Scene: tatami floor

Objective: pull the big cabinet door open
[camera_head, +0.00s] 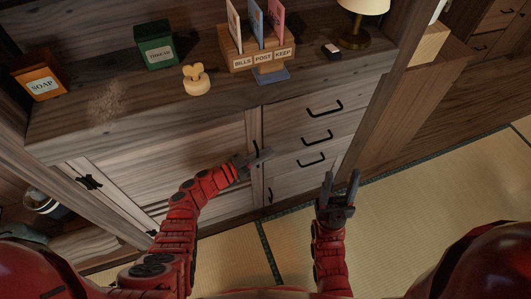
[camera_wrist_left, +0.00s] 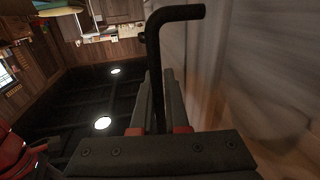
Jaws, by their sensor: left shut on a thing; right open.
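The big cabinet door (camera_head: 165,160) is a wide wooden panel under the counter, left of the drawers. It looks shut or nearly so; I cannot tell if there is a small gap. My left gripper (camera_head: 258,156) is at the door's right edge, shut on its black bar handle. In the left wrist view the handle (camera_wrist_left: 180,13) rises between the two fingers, with its bent end above them. The fingers hide part of it. My right gripper (camera_head: 341,180) is open and empty, in front of the drawers and touching nothing that I can see.
Drawers with black handles (camera_head: 317,137) are right of the door. On the counter (camera_head: 110,130) stand a soap box (camera_head: 41,84), a green box (camera_head: 155,46), a yellowish wooden object (camera_head: 196,80), a letter holder (camera_head: 262,59) and a lamp (camera_head: 358,20). The tatami floor (camera_head: 440,220) is clear at right.

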